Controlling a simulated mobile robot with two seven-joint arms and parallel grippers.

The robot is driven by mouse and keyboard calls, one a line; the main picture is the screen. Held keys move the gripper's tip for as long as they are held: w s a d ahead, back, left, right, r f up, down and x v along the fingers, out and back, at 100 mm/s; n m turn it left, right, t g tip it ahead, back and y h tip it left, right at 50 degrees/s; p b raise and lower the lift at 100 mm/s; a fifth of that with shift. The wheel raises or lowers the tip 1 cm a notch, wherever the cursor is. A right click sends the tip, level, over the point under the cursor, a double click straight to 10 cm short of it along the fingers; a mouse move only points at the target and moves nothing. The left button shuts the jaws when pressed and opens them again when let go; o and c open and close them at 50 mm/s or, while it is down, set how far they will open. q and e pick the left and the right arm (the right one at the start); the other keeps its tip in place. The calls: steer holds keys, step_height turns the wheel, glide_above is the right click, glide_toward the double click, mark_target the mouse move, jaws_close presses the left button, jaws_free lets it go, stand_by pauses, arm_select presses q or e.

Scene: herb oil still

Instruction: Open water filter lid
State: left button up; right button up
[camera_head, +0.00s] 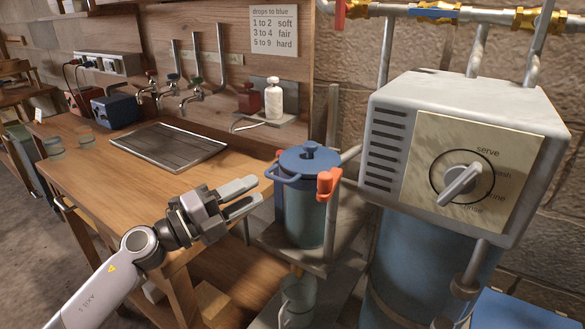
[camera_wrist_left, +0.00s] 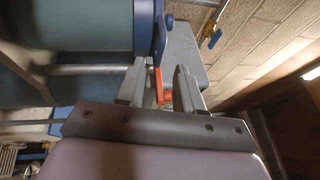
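The water filter is a blue-grey canister (camera_head: 305,218) standing upright on a metal stand. Its blue lid (camera_head: 310,162) is seated on top, with a knob and a blue loop on its left side. An orange-red latch (camera_head: 327,185) is at the rim on the right. My left gripper (camera_head: 258,194) is left of the canister, fingers apart and empty, pointing towards it. In the left wrist view, the canister (camera_wrist_left: 80,25) and lid edge (camera_wrist_left: 147,28) are at upper left. The orange latch (camera_wrist_left: 158,84) shows between the open fingers (camera_wrist_left: 161,82), apparently beyond them. My right gripper is out of view.
A large grey box with a dial (camera_head: 462,185) stands close right of the filter. A glass vessel (camera_head: 297,300) is below it. The wooden bench (camera_head: 130,185) at left holds a drain tray (camera_head: 168,146) and has clear room in front. Taps and a white bottle (camera_head: 274,98) are behind.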

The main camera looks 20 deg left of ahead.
mark_target(277, 179)
arm_select(q)
steer(key=p+x, duration=0.1)
steer(key=x, duration=0.4)
steer(key=shift+w+d+r, duration=0.15)
steer(key=shift+w+d, duration=0.05)
steer(key=shift+w, duration=0.05)
steer(key=shift+w+d, duration=0.3)
steer(key=shift+w, duration=0.2)
jaws_close()
